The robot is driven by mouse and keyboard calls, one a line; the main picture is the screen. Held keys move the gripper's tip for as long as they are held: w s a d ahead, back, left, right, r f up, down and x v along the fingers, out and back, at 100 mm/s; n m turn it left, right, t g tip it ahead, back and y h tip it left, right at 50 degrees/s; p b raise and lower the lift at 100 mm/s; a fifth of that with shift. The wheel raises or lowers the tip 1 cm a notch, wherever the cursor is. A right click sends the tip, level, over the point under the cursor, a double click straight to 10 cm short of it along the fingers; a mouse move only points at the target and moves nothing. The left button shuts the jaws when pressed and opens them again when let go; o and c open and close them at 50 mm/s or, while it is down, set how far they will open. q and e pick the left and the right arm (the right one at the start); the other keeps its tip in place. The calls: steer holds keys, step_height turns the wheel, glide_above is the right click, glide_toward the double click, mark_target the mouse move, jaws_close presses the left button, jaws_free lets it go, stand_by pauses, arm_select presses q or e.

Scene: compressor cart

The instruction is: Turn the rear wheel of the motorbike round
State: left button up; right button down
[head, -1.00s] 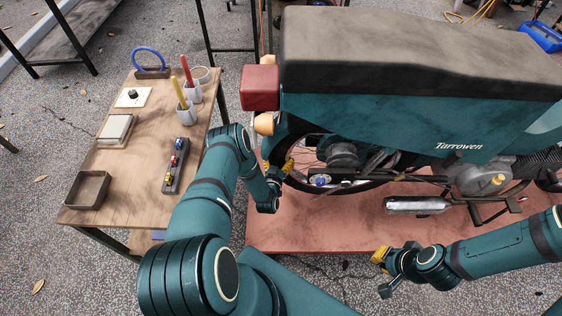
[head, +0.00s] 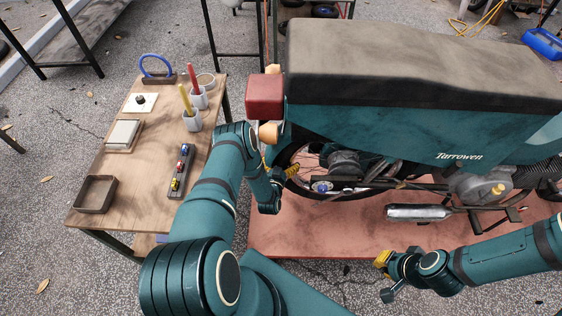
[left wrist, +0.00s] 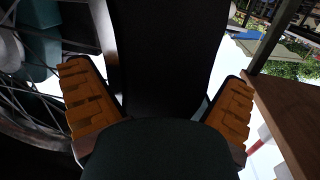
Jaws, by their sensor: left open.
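The motorbike's rear wheel (head: 307,192) shows below the teal bodywork, with a dark tyre and spokes; my left arm and the bodywork hide parts of it. My left gripper (head: 278,170) is at the wheel's left edge. In the left wrist view, the open gripper (left wrist: 160,103) has its orange finger pads on either side of the dark tyre (left wrist: 165,55). Gaps seem to show beside the tyre; contact is unclear. Spokes fill the left side of that view. My right gripper (head: 384,263) hangs empty near the stand's front edge; its finger spacing is unclear.
The motorbike (head: 400,130) is on a reddish platform (head: 320,235). A wooden table (head: 140,180) with a tray, cups and small coloured parts stands left, close to my left arm. A red tail box (head: 265,95) and orange lamps are just above the left gripper.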

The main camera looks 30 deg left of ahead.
arm_select(q)
steer(key=f+v, duration=0.1)
steer(key=v, duration=1)
steer(key=shift+s+r, duration=0.4)
steer(key=shift+r, duration=0.1)
steer(key=shift+w, duration=0.1)
steer(key=w+d+r+g+h, duration=0.3)
steer(key=w+d+g+h, duration=0.1)
steer(key=d, duration=0.2)
steer(key=s+d+r+m+g+h, duration=0.1)
steer(key=s+d+r+g+h, duration=0.45)
steer(key=d, duration=0.45)
steer(key=s+d+r+g, duration=0.5)
steer(key=s+d+r, duration=0.1)
steer(key=s, duration=0.3)
steer(key=shift+s+r+m, duration=0.25)
steer(key=shift+r+m, duration=0.1)
steer(key=shift+m, duration=0.05)
steer(key=shift+h, duration=0.25)
